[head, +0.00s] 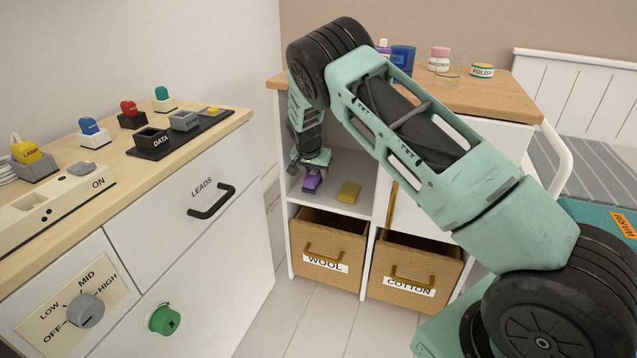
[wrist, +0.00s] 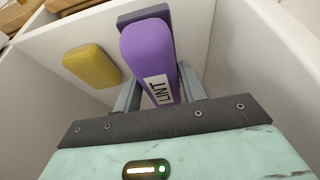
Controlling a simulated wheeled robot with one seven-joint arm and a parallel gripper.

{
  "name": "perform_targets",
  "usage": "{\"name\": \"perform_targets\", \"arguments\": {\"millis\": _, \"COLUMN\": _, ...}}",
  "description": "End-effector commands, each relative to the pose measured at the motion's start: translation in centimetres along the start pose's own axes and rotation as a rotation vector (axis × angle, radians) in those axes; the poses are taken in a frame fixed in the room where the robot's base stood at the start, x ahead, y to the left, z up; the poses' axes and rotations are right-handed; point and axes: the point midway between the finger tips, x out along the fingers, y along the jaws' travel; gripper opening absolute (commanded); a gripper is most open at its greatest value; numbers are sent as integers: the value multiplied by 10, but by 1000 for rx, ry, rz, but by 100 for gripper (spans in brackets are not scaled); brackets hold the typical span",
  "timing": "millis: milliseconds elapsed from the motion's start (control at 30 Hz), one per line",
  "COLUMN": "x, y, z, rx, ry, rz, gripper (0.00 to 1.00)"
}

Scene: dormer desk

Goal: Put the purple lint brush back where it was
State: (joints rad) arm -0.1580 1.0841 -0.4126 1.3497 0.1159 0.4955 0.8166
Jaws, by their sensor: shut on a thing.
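The purple lint brush (head: 312,183) is in the upper left cubby of the white shelf unit (head: 283,230), above the WOOL basket. In the wrist view the brush (wrist: 147,52) shows its LINT label, with a dark grey strip along its far side. My gripper (wrist: 155,92) is shut on the brush, one finger on each side of it. In the head view my gripper (head: 311,163) reaches into the cubby from above. I cannot tell whether the brush touches the shelf floor.
A yellow block (head: 348,192) lies in the same cubby, beside the brush; it also shows in the wrist view (wrist: 92,66). The cubby walls are close around my gripper. Baskets labelled WOOL (head: 328,246) and COTTON (head: 413,271) sit below. A blue cup (head: 403,59) and jars stand on top.

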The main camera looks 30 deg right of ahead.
Motion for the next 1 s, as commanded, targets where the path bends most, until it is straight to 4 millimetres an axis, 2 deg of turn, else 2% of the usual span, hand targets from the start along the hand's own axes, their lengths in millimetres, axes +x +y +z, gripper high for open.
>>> {"name": "perform_targets", "arguments": {"millis": 100, "x": 8, "y": 0, "z": -14, "rx": 0, "ry": 1, "rz": 0, "gripper": 16}}
{"name": "perform_targets", "arguments": {"millis": 333, "x": 14, "y": 0, "z": -28, "rx": 0, "ry": 1, "rz": 0, "gripper": 16}}
{"name": "perform_targets", "arguments": {"millis": 533, "x": 43, "y": 0, "z": -13, "rx": -2, "ry": 0, "rz": 1, "gripper": 16}}
{"name": "perform_targets", "arguments": {"millis": 900, "x": 45, "y": 0, "z": -12, "rx": -1, "ry": 0, "rz": 0, "gripper": 16}}
{"name": "perform_targets", "arguments": {"millis": 933, "x": 46, "y": 0, "z": -12, "rx": -1, "ry": 0, "rz": 0, "gripper": 44}}
{"name": "perform_targets", "arguments": {"millis": 1000, "x": 45, "y": 0, "z": -12, "rx": -1, "ry": 0, "rz": 0, "gripper": 63}}
